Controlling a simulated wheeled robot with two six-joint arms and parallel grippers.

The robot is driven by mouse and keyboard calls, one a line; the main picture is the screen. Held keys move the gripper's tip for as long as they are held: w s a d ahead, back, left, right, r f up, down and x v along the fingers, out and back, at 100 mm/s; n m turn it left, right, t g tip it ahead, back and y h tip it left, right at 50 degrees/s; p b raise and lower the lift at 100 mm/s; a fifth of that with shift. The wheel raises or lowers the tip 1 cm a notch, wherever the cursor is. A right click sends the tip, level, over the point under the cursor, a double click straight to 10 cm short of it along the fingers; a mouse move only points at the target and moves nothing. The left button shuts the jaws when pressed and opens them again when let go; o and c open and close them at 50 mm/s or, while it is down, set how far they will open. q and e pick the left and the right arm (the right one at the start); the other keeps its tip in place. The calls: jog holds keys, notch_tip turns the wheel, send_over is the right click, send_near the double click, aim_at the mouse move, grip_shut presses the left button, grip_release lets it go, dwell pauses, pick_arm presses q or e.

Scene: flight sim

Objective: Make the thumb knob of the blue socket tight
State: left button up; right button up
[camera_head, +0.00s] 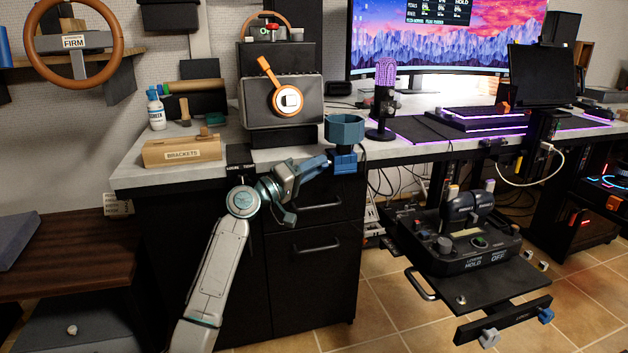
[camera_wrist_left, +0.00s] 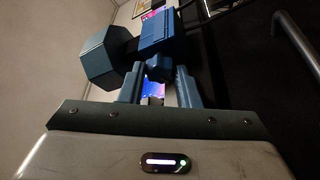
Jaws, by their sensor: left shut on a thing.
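The blue socket (camera_head: 345,130) is a hexagonal cup on a blue clamp block (camera_head: 344,161) at the front edge of the grey-topped counter. In the left wrist view the cup (camera_wrist_left: 106,58) is at upper left and the block (camera_wrist_left: 166,30) is at the top. The dark blue thumb knob (camera_wrist_left: 158,68) is under the block, between my finger tips. My left gripper (camera_head: 320,165) reaches in from the left and is shut on the knob; it also shows in the left wrist view (camera_wrist_left: 160,88). The fingers partly hide the knob. My right gripper is not in view.
The brackets box (camera_head: 180,152) and a dark case (camera_head: 282,100) with an orange lever stand on the counter. A purple microphone (camera_head: 384,98) is right of the socket. Drawer handles (camera_head: 316,246) stick out below my gripper. A throttle unit (camera_head: 460,235) sits lower right.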

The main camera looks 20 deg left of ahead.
pick_arm(q)
jog(key=shift+f, duration=0.15)
dwell(0.4)
jog(key=o, duration=1)
